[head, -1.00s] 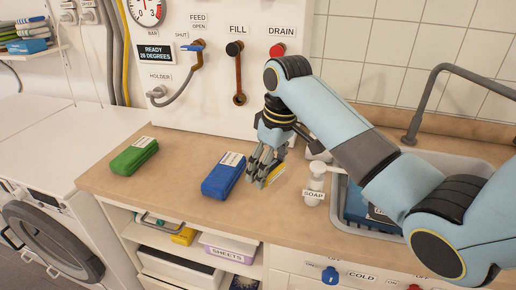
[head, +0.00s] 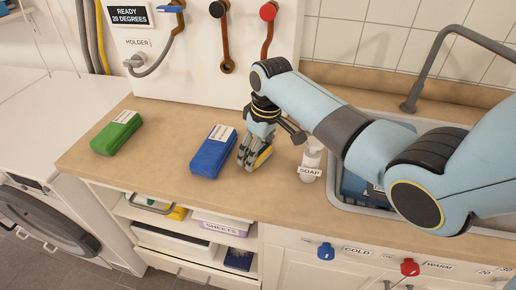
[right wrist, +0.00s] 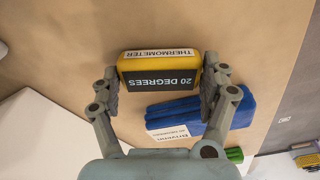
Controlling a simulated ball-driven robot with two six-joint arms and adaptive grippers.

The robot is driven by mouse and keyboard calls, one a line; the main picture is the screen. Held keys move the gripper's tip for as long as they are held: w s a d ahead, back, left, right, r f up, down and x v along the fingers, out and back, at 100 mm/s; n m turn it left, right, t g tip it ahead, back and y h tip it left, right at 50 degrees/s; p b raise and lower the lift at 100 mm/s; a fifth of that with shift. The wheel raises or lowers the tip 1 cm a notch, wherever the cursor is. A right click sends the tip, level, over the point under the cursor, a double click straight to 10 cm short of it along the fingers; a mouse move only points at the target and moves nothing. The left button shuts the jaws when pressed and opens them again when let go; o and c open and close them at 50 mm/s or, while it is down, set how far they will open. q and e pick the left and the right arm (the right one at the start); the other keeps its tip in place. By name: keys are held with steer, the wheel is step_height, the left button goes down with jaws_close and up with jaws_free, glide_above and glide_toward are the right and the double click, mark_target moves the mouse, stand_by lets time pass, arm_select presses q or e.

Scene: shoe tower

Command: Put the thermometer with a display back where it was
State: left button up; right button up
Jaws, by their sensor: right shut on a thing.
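The thermometer (right wrist: 160,70) is a yellow block with a black display reading "20 DEGREES" and a label "THERMOMETER". In the right wrist view it sits between the two fingers of my right gripper (right wrist: 162,88), which is shut on its ends. In the head view the thermometer (head: 263,157) is mostly hidden by the fingers of my right gripper (head: 252,156). It is at or just above the wooden counter (head: 235,205), between the blue pouch and the soap bottle; I cannot tell whether it touches the counter. My left gripper is not in view.
The blue pouch (head: 213,152) lies close left of my right gripper. The soap bottle (head: 311,160) stands to its right, before the sink (head: 430,127). A green pouch (head: 117,132) lies farther left. Open shelves (head: 190,235) are below the counter. Bare counter lies between the pouches.

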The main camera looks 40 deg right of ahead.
mark_target(264, 154)
steer(key=shift+f, duration=0.15)
steer(key=o, duration=1.1)
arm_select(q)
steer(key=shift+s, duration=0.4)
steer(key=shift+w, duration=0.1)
arm_select(e)
step_height(264, 154, up, 12)
steer(key=s, duration=0.1)
steer(key=shift+s+d, duration=0.25)
steer(key=shift+s, duration=0.1)
